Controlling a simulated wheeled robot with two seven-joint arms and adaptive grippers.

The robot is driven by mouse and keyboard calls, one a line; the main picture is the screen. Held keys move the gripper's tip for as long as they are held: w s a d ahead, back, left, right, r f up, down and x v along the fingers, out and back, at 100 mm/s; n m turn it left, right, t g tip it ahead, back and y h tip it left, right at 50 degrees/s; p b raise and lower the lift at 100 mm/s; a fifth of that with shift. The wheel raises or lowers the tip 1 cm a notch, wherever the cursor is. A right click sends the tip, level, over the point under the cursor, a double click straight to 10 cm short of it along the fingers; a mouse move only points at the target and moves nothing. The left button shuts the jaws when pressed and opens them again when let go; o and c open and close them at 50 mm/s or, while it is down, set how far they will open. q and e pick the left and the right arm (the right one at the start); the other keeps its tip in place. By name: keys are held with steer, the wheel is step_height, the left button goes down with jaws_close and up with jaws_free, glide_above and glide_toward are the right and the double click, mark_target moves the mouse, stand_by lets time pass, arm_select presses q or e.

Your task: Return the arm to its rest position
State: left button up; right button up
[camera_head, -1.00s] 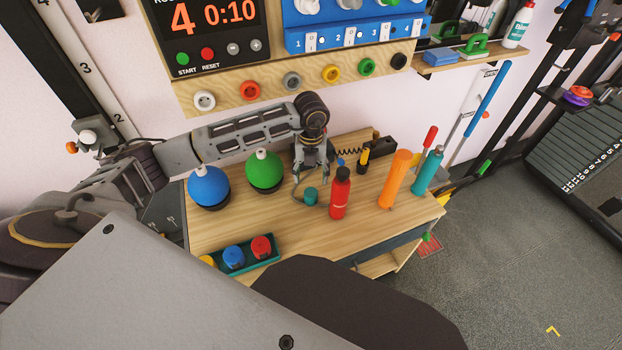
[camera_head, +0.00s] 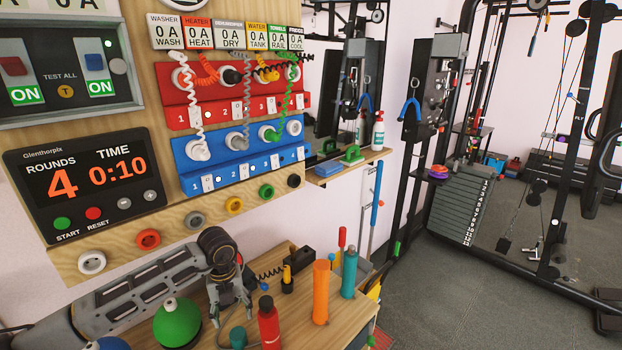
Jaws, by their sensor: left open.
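My left arm (camera_head: 150,290) comes in from the lower left and reaches over the wooden table (camera_head: 345,318). My left gripper (camera_head: 235,308) hangs at its end, pointing down, behind and between a green ball (camera_head: 177,322) and a red bottle (camera_head: 268,325). Its fingers are open and I see nothing held between them. A small teal cap (camera_head: 238,338) stands on the table just in front of the fingers. I cannot tell how high the fingertips are above the tabletop. My right gripper is not in view.
An orange bottle (camera_head: 320,292) and a teal bottle (camera_head: 349,275) stand to the right. The wall panel with a timer (camera_head: 85,180) and sockets rises close behind the arm. Open floor (camera_head: 440,300) lies right.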

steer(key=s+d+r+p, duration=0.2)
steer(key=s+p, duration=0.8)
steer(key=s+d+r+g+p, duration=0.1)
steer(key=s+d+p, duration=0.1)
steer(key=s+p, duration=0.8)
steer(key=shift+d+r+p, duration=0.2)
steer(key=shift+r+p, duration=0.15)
steer(key=shift+p, duration=0.2)
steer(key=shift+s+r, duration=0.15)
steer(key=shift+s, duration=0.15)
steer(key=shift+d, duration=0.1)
